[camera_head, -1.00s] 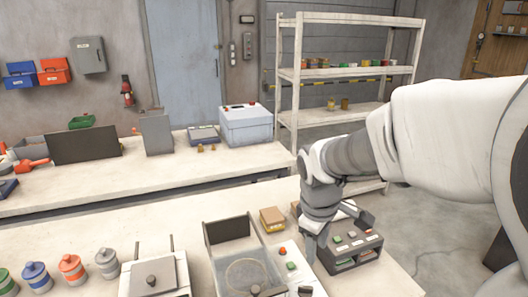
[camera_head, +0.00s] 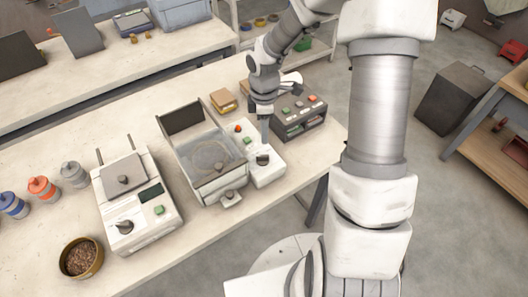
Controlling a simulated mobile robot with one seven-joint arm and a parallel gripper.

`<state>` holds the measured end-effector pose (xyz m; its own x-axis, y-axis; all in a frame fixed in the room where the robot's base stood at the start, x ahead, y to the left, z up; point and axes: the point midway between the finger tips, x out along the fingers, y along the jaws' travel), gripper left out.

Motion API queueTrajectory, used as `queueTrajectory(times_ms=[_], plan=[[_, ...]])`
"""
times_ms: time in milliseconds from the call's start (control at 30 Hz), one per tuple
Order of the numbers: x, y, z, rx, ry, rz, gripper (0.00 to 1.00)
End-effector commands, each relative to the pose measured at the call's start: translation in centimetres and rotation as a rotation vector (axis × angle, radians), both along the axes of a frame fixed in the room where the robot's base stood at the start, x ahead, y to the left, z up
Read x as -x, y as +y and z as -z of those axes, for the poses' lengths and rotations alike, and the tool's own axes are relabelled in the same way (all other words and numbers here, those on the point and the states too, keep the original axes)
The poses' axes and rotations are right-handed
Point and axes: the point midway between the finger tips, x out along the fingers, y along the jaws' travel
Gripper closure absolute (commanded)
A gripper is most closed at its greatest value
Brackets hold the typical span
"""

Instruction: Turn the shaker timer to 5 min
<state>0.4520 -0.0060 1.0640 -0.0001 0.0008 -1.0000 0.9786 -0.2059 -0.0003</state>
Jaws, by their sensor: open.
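The shaker (camera_head: 190,168) is an open-topped box with a round sieve inside, in the middle of the bench. A white control panel (camera_head: 266,174) sits against its right side, with a red and a green button at the back. A dark knob (camera_head: 263,159), which looks like the timer, is near the panel's front. Its scale and setting are too small to read. My gripper (camera_head: 265,142) is open and points down just behind and above the knob. I cannot tell whether the fingers touch it.
A dark button box (camera_head: 298,121) stands close to the right of my gripper. A yellow-brown block (camera_head: 223,100) lies behind the shaker. A white device (camera_head: 146,233) with its own knob and a bowl of pellets (camera_head: 95,261) are at the left.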

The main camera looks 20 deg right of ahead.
Motion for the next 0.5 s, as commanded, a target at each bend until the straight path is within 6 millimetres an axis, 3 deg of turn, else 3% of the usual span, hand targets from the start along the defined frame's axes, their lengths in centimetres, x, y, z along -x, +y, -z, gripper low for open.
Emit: queueTrajectory(times_ms=[200,500], plan=[[0.1,0.1,4.8,0.000,0.005,0.000,0.55],[0.0,0.0,9.8,0.001,0.002,0.001,0.55]])
